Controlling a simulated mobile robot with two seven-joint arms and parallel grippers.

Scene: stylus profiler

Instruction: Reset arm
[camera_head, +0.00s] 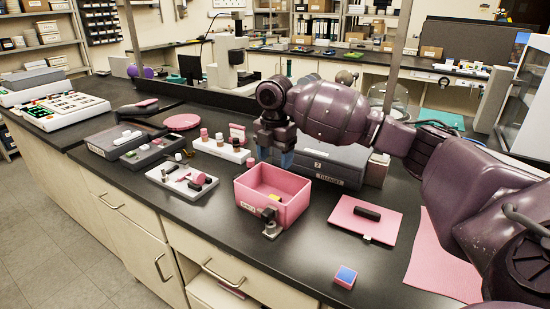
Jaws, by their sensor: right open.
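My right arm (335,110) comes in from the right and reaches across the bench. My right gripper (275,150) points down, just behind and above the back edge of the open pink box (282,211). Its jaws are open, and I see nothing held between them. A bluish patch shows at the fingertips; I cannot tell whether it is part of the gripper. A small yellow piece (274,197) lies inside the pink box. My left gripper is not in view.
A grey instrument box (330,168) stands behind my right gripper. A white tray with small parts (182,180) lies left of the pink box. A pink plate with a black bar (366,218) and a blue-topped block (345,277) lie to the right. The bench front is mostly clear.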

